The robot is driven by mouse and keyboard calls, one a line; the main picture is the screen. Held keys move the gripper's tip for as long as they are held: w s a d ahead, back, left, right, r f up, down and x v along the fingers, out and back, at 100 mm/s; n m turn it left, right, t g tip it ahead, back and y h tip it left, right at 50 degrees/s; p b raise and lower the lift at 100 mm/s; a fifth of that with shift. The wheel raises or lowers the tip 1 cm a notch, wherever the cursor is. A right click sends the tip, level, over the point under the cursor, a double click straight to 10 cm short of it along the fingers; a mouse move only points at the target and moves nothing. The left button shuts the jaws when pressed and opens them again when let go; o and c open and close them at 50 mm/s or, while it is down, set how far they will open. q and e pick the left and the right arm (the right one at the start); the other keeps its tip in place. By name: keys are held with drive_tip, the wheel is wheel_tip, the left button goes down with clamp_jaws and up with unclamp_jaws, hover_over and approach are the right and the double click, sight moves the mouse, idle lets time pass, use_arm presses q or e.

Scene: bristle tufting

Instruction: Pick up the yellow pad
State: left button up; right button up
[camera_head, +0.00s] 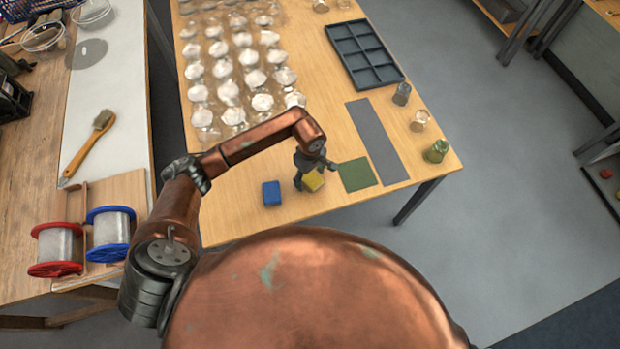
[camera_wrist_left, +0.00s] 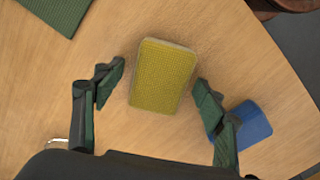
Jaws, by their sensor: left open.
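The yellow pad (camera_head: 313,181) lies on the wooden table near its front edge. In the left wrist view the yellow pad (camera_wrist_left: 163,76) is a textured rectangle, slightly tilted, lying between the fingertips of my left gripper (camera_wrist_left: 155,84). The fingers are spread, with a gap on each side of the pad. In the head view my left gripper (camera_head: 313,172) hangs over the pad and partly hides it. My right gripper is not in view.
A blue pad (camera_head: 271,193) lies left of the yellow one; it shows beside a finger in the wrist view (camera_wrist_left: 252,124). A green square (camera_head: 357,174) and a grey strip (camera_head: 377,141) lie to the right. Several clear cups stand behind, with a dark compartment tray (camera_head: 363,54).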

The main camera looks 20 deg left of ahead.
sight(310, 176)
use_arm(q)
drive_tip(key=shift+c, duration=0.3)
drive_tip(key=c, duration=1)
drive_tip(key=shift+o, duration=0.2)
drive_tip(key=shift+r, duration=0.1)
drive_tip(key=shift+r, duration=0.25)
wheel_tip(310, 176, up, 2)
drive_tip(key=shift+w+r+b, duration=0.1)
drive_tip(key=shift+r+b, duration=0.15)
drive_tip(key=shift+b, duration=0.05)
drive_tip(key=s+d+r, duration=0.9)
drive_tip(key=s, duration=0.2)
drive_tip(key=shift+r+b, duration=0.35)
